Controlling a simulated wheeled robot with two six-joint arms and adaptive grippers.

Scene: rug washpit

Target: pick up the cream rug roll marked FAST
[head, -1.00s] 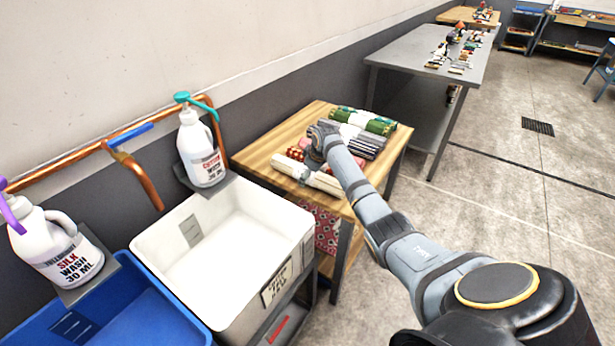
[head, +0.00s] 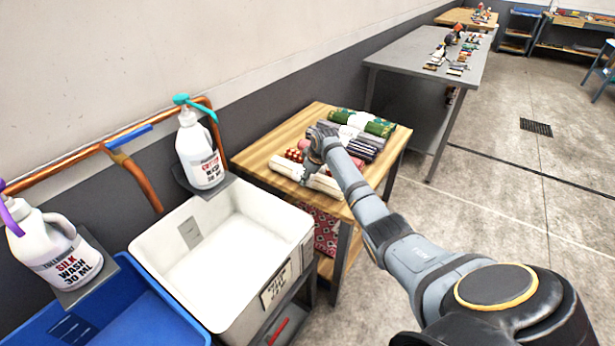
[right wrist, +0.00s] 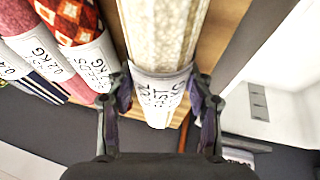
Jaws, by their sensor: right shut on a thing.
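The cream rug roll (head: 326,186) lies along the front edge of the wooden table, in the head view. In the right wrist view the roll (right wrist: 163,35) has a speckled cream surface and a white paper band (right wrist: 160,92); its lettering is partly legible and appears to include FAST. My right gripper (right wrist: 161,88) is shut on this roll, one finger on each side at the band. In the head view the right gripper (head: 308,172) is over the roll and hides its middle. My left gripper is not in view.
Other banded rolls, red-patterned (right wrist: 75,20), striped and green (head: 380,127), lie close beside it on the wooden table (head: 257,155). A white tub (head: 225,245) and a blue tub (head: 130,310) stand at the lower left, with pump bottles (head: 198,150) above. A grey table (head: 410,60) stands behind.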

